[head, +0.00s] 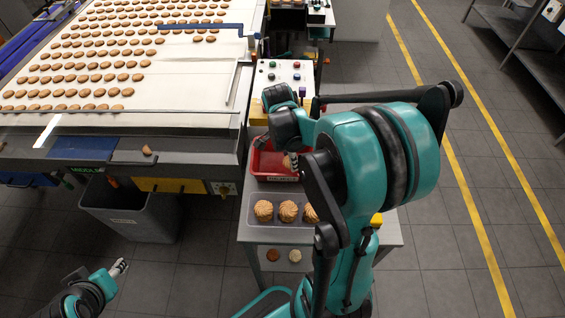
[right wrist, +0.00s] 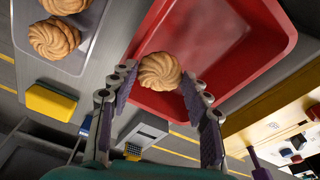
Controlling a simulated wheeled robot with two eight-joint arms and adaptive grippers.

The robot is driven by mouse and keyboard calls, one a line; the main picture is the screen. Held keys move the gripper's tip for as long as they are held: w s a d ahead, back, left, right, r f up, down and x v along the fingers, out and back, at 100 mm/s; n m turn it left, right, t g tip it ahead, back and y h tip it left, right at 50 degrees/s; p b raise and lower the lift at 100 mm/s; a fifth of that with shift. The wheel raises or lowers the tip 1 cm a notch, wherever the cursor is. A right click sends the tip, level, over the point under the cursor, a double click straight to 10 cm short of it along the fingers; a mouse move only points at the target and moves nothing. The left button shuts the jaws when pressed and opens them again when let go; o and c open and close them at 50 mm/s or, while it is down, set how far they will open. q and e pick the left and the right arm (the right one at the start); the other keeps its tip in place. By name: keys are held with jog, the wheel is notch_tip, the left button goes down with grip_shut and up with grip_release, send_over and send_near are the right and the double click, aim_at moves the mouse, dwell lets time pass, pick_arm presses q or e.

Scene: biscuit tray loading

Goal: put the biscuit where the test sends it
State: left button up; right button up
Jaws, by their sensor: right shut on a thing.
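My right gripper (right wrist: 160,85) is shut on a round, golden, swirled biscuit (right wrist: 158,72), held between its fingertips. In the right wrist view the biscuit shows against the red tray (right wrist: 235,45), near its edge; I cannot tell its height. In the head view part of the biscuit (head: 287,162) shows at the red tray (head: 262,165), and my right arm hides much of that area. Two more swirled biscuits (head: 263,210) (head: 288,211) and a partly hidden third sit in a grey tray (head: 249,216) in front. My left gripper (head: 121,267) is low at the left, away from the table; its jaws are unclear.
A wide conveyor (head: 190,80) with rows of biscuits fills the upper left. A grey bin (head: 130,215) stands below it. A button panel (head: 285,75) is behind the red tray. The wrist view shows a yellow block (right wrist: 50,103) and a small grey device (right wrist: 145,130).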

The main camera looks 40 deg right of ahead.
aim_at(282, 166)
jog(key=w+f, duration=0.2)
jog(key=w, duration=0.1)
jog(key=shift+w+d+f+b, duration=0.1)
jog(key=shift+w+d+b, duration=0.1)
jog(key=shift+w+b, duration=0.1)
jog(key=shift+w+a+f, duration=0.1)
jog(key=shift+w+f, duration=0.15)
jog(key=shift+w, duration=0.05)
jog(key=shift+f+b, duration=0.75)
jog(key=shift+f, duration=1.2)
jog(key=shift+f, duration=0.15)
jog(key=o, duration=0.7)
